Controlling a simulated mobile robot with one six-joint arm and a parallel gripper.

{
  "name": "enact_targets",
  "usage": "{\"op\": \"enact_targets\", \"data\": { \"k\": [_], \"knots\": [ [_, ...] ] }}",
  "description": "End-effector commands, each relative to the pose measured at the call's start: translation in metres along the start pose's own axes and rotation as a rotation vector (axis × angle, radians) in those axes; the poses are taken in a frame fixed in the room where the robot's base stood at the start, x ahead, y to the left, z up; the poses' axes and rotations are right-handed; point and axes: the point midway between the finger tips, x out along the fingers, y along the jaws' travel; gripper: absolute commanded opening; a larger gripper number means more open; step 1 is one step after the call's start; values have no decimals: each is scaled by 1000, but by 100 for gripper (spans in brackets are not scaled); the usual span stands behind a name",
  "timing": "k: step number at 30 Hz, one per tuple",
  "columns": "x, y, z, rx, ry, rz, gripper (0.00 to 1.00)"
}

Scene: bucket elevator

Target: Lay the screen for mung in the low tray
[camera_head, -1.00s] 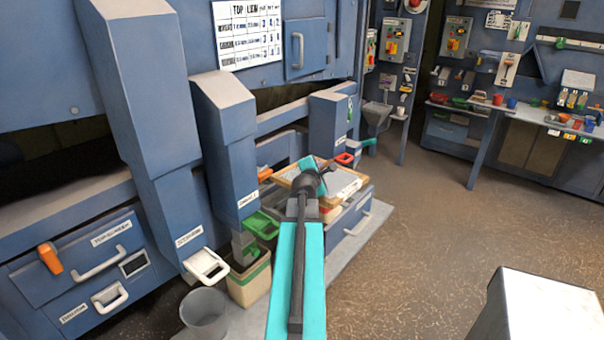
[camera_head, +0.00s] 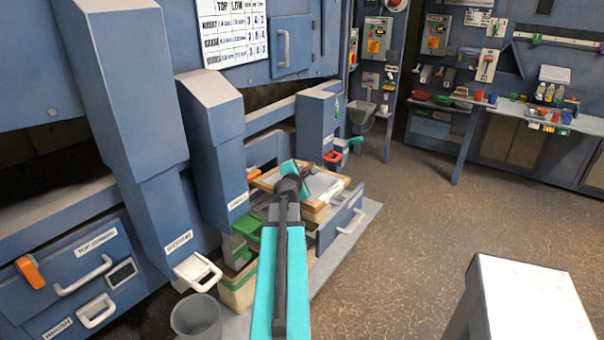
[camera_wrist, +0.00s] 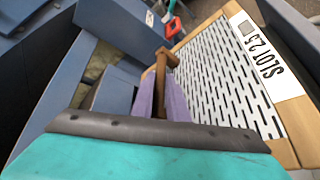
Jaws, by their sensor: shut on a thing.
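A slotted metal screen (camera_wrist: 222,75) in a wooden frame fills the right of the wrist view. Its white label reads SLOT 2.5. My gripper (camera_wrist: 160,92), with purple fingers, is shut on the wooden handle at the screen's edge. In the head view the screen (camera_head: 325,187) is partly hidden behind my wrist. It appears over an open blue drawer (camera_head: 340,228) low on the machine, which looks like the low tray. A pale wooden edge shows beneath the screen; I cannot tell whether they touch.
A chart headed TOP and LOW (camera_head: 236,30) hangs on the machine. The top-screen drawer (camera_head: 70,262) is at left. A green-handled gate (camera_head: 246,228) stands above a bin, beside a grey bucket (camera_head: 197,317). A pale block (camera_head: 525,300) stands at right. The floor between is clear.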

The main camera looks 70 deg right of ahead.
Motion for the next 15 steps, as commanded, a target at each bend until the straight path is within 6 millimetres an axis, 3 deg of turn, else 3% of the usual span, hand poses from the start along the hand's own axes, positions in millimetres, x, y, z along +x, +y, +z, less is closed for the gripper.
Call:
{"op": "enact_targets", "data": {
  "k": [15],
  "knots": [
    [8,-26,-15,0,-1,3,0]
  ]
}}
